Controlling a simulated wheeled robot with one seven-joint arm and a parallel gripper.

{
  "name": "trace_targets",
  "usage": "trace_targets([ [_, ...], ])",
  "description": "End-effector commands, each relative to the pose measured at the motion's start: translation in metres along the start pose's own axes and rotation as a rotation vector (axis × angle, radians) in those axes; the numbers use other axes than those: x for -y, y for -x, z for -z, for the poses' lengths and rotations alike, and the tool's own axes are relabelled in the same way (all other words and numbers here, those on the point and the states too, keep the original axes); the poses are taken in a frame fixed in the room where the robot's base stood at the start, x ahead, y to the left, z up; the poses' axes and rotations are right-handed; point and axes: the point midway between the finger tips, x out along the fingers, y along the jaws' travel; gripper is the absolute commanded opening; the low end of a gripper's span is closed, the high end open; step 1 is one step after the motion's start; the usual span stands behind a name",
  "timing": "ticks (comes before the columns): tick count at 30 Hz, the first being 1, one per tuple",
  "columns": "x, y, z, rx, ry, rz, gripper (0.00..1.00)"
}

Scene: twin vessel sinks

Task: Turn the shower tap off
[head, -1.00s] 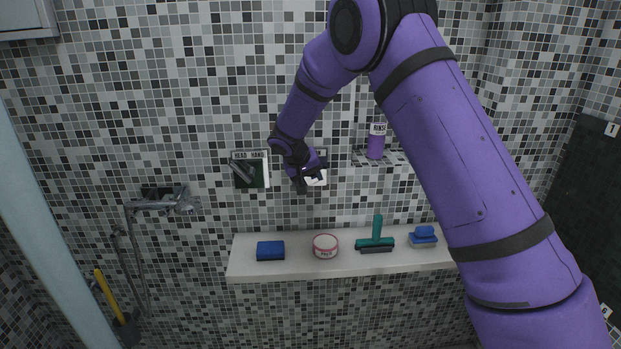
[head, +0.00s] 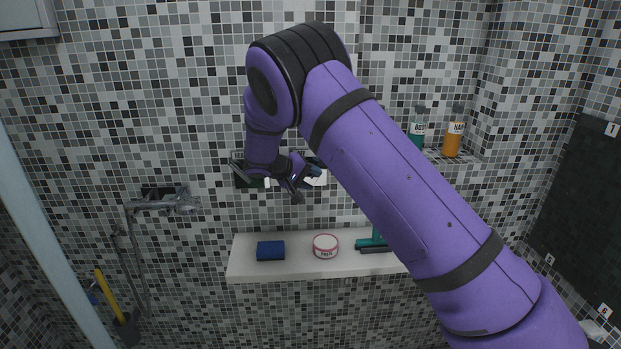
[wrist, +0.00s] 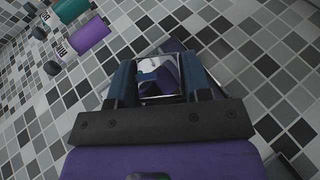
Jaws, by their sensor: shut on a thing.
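My gripper (head: 313,171) is at the right-hand wall plate (head: 321,181) above the shelf, and my forearm hides part of that plate. In the wrist view my gripper (wrist: 160,66) has its two blue fingers on either side of a shiny, squarish chrome piece, which looks like the tap handle (wrist: 158,88) and mirrors purple. The fingers are shut on it. In the head view the handle is hidden by my gripper. A second dark wall plate (head: 242,181) with a chrome lever (head: 236,165) is just left, partly behind my arm.
A white shelf (head: 300,268) below holds a blue sponge (head: 270,251), a round tub (head: 325,246) and a teal squeegee (head: 372,243). Bottles, teal (head: 417,128) and orange (head: 453,138), stand in the right niche. A chrome mixer (head: 165,203) with a hose is at left.

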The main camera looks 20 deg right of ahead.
Motion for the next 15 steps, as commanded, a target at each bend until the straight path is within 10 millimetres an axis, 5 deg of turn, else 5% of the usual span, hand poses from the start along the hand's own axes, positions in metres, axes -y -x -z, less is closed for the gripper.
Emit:
trace_targets([
  [15, 0.0021, -0.0005, -0.0009, 0.001, 0.165, -0.395, 0.21],
])
